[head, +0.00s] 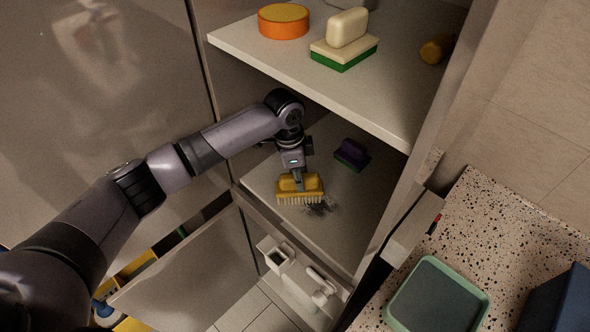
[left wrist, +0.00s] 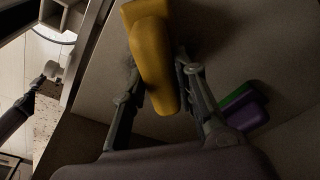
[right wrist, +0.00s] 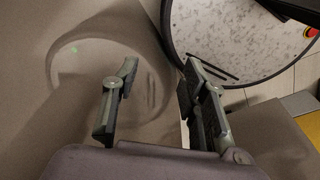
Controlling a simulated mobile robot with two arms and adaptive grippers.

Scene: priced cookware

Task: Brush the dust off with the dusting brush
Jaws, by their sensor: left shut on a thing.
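The dusting brush (head: 300,187) has a yellow body and pale bristles. It is on the lower cabinet shelf (head: 345,215) in the head view, bristles toward the shelf front. A grey clump of dust (head: 319,207) lies right beside the bristles, partly under them. My left gripper (head: 297,174) is shut on the brush's yellow handle, which shows between its fingers in the left wrist view (left wrist: 155,65). The bristles are hidden there. My right gripper (right wrist: 155,95) shows only in the right wrist view, its fingers wide apart with nothing between them.
A purple and green sponge (head: 351,154) lies behind the brush on the same shelf. The upper shelf (head: 330,80) holds an orange round tub (head: 284,20) and a brush-like block (head: 345,40). An open cabinet door (head: 190,275) stands below left. A green-rimmed tray (head: 438,297) is on the speckled counter.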

